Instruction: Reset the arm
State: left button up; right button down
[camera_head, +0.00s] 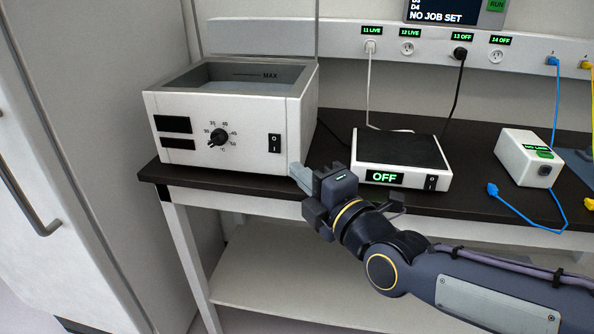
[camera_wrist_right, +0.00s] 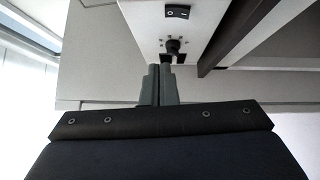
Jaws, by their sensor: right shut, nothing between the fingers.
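My right gripper (camera_head: 297,171) reaches in from the lower right and points toward the water bath (camera_head: 222,112), a white box with a dial and a rocker switch. Its fingers are together and empty, near the front right corner of the bath. In the right wrist view the closed fingers (camera_wrist_right: 158,84) point at the bath's front, with the dial (camera_wrist_right: 174,45) and rocker switch (camera_wrist_right: 178,12) beyond them. I cannot tell if the fingertips touch the bath. My left gripper is not in view.
A flat device (camera_head: 400,147) with an "OFF" display stands right of the gripper. A white box (camera_head: 529,157) with a green label and a blue cable lie further right. A socket rail (camera_head: 425,48) runs along the wall. A shelf (camera_head: 300,280) is below the dark bench top.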

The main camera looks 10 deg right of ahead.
jog(key=s+d+f+m+g+h, duration=0.35)
jog(key=s+d+f+m, duration=0.25)
jog(key=d+f+m, duration=0.4)
jog(key=s+d+f+m+g+h, duration=0.1)
jog(key=s+d+f+m+g, duration=0.15)
jog(key=s+f+m, duration=0.35)
jog(key=s+d+f+m+g, duration=0.1)
jog(key=s+f+m+g, duration=0.25)
jog(key=s+m, duration=0.55)
notch_tip(320, 180, up, 14)
jog(key=g+p, duration=0.1)
jog(key=p, duration=1.4)
jog(key=shift+s+r+m, duration=0.25)
jog(key=shift+s+m, duration=0.05)
jog(key=shift+s, duration=0.05)
